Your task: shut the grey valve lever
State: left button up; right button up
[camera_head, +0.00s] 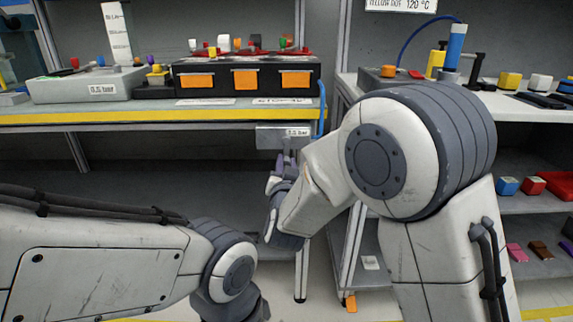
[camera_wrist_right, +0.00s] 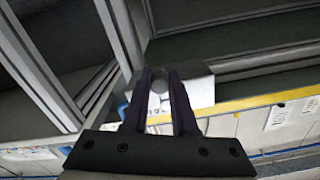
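A grey metal box with a "bar" label (camera_head: 284,136) hangs under the front edge of the workbench in the head view. It also shows as a pale block in the wrist view (camera_wrist_right: 190,92). The grey lever is mostly hidden behind my gripper in the head view. A rounded grey piece (camera_wrist_right: 160,83), which looks like its end, shows between my fingertips in the wrist view. My right gripper (camera_head: 286,160) points up just below the box, its fingers apart. I cannot tell whether they touch the lever. My left arm (camera_head: 110,255) is low at left; its gripper is out of view.
The workbench (camera_head: 130,117) has a yellow front edge and carries a black module with orange panels (camera_head: 245,78). A blue hose (camera_head: 322,108) runs down beside the box. A second shelf unit (camera_head: 520,110) stands at right, close to my right arm.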

aim_at(267, 139)
grip_shut()
jog(key=shift+a, duration=0.1)
jog(key=a+r+m+b, duration=0.1)
jog(key=m+b, duration=0.2)
jog(key=m, duration=0.1)
jog(key=a+m+b, duration=0.2)
jog(key=m, duration=0.2)
jog(key=a+r+m+b, duration=0.1)
jog(key=m+b, duration=0.2)
jog(key=m, duration=0.2)
jog(key=shift+a+r+b, duration=0.15)
jog(key=shift+r+b, duration=0.15)
jog(key=m+b, duration=0.1)
jog(key=r+m+b, duration=0.1)
jog(key=m, duration=0.1)
jog(key=shift+a+r+m, duration=0.2)
jog(key=shift+r+m, duration=0.1)
jog(key=shift+r+m+b, duration=0.35)
jog(key=shift+m+b, duration=0.1)
jog(key=shift+m, duration=0.25)
jog(key=shift+r, duration=0.1)
